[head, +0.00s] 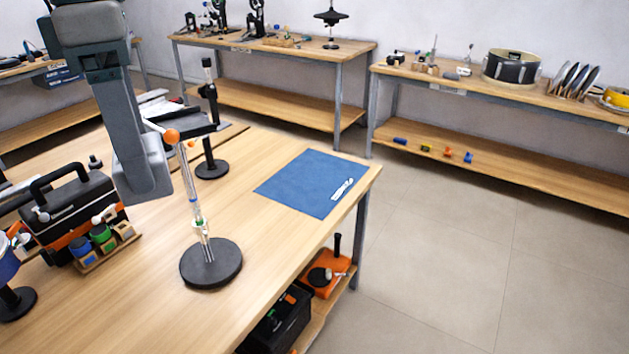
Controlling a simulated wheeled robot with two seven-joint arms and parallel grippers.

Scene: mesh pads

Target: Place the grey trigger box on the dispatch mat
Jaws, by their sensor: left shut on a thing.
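The dispatch mat is a blue sheet (300,182) lying flat near the table's far right corner, with a white marking on its right side and nothing standing on it. My left gripper (147,188) comes down from the upper left, over the left part of the table and left of the mat. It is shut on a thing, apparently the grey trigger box. The box blends with my grey gripper and is mostly hidden, so its outline is not clear. No other grey trigger box stands out on the table. My right gripper is not in view.
A slim stand with an orange ball and round black base (211,264) rises between my left gripper and the mat. A second black stand (212,168) is behind it. A black toolbox (75,210) and small pots (102,238) stand at left.

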